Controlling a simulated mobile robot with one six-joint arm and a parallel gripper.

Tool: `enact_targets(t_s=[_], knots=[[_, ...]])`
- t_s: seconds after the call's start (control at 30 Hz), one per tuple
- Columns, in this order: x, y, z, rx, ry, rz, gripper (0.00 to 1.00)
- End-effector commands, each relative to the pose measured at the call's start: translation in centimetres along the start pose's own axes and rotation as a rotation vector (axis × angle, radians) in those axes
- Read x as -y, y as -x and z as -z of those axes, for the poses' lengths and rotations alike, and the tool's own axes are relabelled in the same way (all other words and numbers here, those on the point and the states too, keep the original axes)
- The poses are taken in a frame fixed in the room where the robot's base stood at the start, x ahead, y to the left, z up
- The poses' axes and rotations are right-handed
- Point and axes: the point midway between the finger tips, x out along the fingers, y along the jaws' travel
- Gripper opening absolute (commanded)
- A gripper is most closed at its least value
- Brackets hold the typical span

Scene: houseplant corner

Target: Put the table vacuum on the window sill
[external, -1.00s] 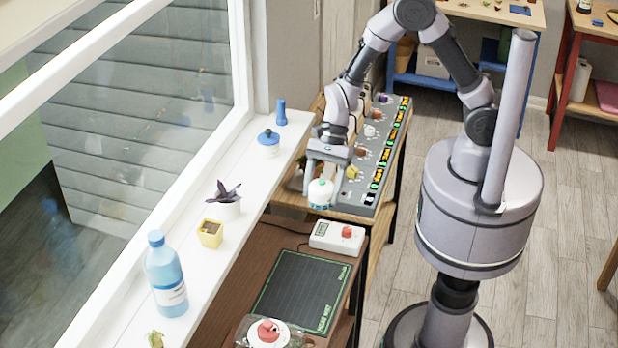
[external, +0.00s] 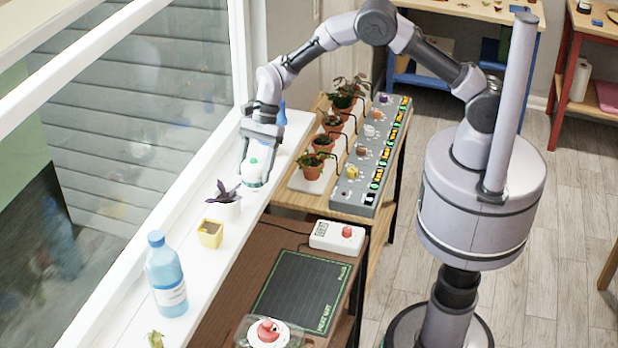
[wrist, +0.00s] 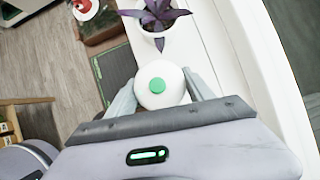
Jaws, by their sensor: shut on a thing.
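The table vacuum (external: 254,174) is a small round white device with a green button on top and a pale teal lower part. My gripper (external: 252,180) is shut on it, one finger on each side. In the external view it is over the white window sill (external: 131,291), just behind the purple plant. I cannot tell whether its underside touches the sill. In the wrist view the vacuum (wrist: 158,86) sits between the fingers, with the sill (wrist: 203,52) around and beyond it.
A purple plant in a white pot (external: 225,204) stands close in front. A yellow pot (external: 210,233) and a blue bottle (external: 166,275) stand further along the sill. Potted plants (external: 316,163) and a grey control panel (external: 372,160) are on the shelf to the right. The window is at left.

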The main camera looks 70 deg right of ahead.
Motion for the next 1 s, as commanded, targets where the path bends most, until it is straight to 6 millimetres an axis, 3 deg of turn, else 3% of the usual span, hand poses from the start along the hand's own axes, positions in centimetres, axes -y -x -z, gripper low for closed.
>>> enact_targets(t_s=[0.2, 0.53, 0.57, 0.63, 1.0], knots=[[0.0, -3.1, 1.7, -0.001, -0.002, -0.002, 0.11], [0.0, -3.3, 1.9, 0.0, 0.0, 0.0, 0.11], [0.0, -3.2, 1.8, 0.0, 0.0, -0.001, 0.67], [0.0, -3.2, 1.8, 0.0, 0.0, -0.001, 0.81], [0.0, -2.5, 1.5, 0.0, 0.0, 0.0, 0.83]])
